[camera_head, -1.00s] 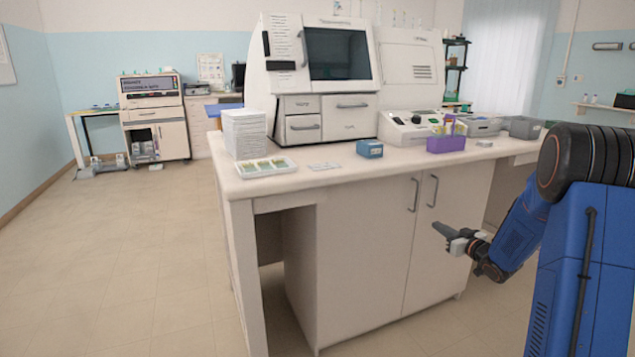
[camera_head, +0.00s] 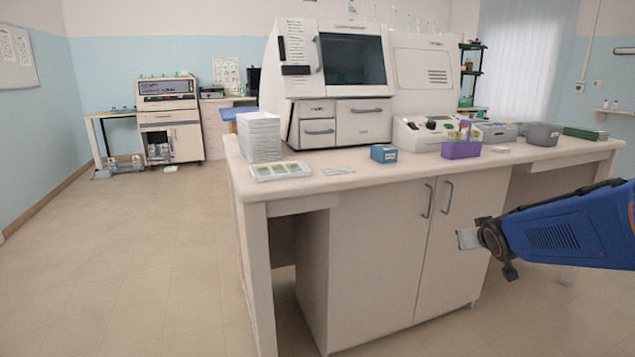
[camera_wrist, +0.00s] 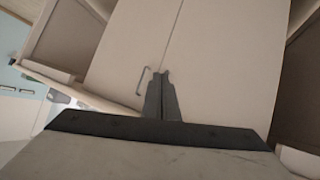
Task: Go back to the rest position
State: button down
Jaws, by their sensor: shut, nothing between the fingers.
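My gripper (camera_head: 467,239) is at the right in the head view, in front of the white bench's right cabinet door and below the bench top. In the wrist view its two dark fingers (camera_wrist: 161,97) are together with nothing between them. They point toward the cabinet doors (camera_wrist: 215,65), and a door handle (camera_wrist: 144,80) shows just left of them. My blue arm reaches in from the right edge of the head view.
The bench top (camera_head: 400,171) carries a large white stainer (camera_head: 340,120), a slide tray (camera_head: 281,170), a blue box (camera_head: 384,153), a purple rack (camera_head: 461,150) and a grey bin (camera_head: 543,134). A second machine (camera_head: 168,118) stands far left. The floor (camera_head: 140,250) at left is clear.

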jog(key=s+a+f+g, duration=0.1)
jog(key=s+a, duration=0.3)
jog(key=s, duration=0.7)
jog(key=s+a+f+g+y, duration=0.1)
jog(key=s+a+f+g, duration=0.1)
jog(key=s, duration=1)
jog(key=s+a+f+g+y, duration=0.1)
jog(key=s+a+f+g, duration=0.1)
jog(key=s+a, duration=0.4)
jog(key=s+g, duration=0.1)
jog(key=s, duration=0.4)
jog(key=shift+s+a+g, duration=0.25)
jog(key=shift+s+g, duration=0.05)
